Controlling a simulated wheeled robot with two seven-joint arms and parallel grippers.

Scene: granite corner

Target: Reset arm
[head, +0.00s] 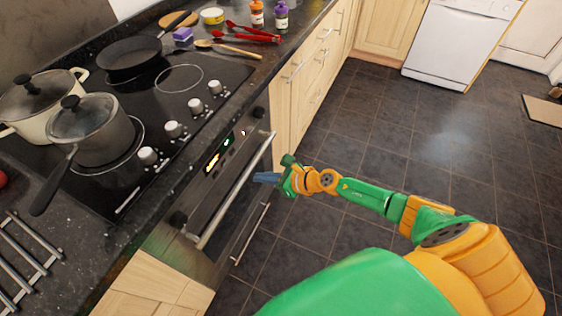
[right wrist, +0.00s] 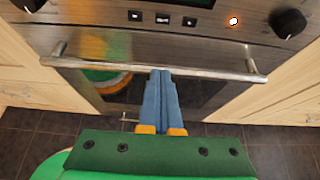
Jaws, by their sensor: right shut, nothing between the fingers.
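My right arm reaches in from the lower right of the head view. Its gripper (head: 266,177) is shut and empty, with its blue fingers pointing at the oven front. In the right wrist view, the two blue fingers (right wrist: 161,72) lie side by side, and their tips overlap the oven handle (right wrist: 215,67) in the picture. I cannot tell whether they touch it. The oven handle also shows in the head view (head: 236,191), just left of the fingers. The oven door (right wrist: 205,90) appears closed. My left gripper is not in view.
The hob (head: 170,104) carries a grey lidded pot (head: 92,140), a cream pot (head: 28,110) and a frying pan (head: 128,58). Red utensils (head: 250,33) and a wooden spoon (head: 235,49) lie on the counter. The tiled floor (head: 390,130) beside the units is clear.

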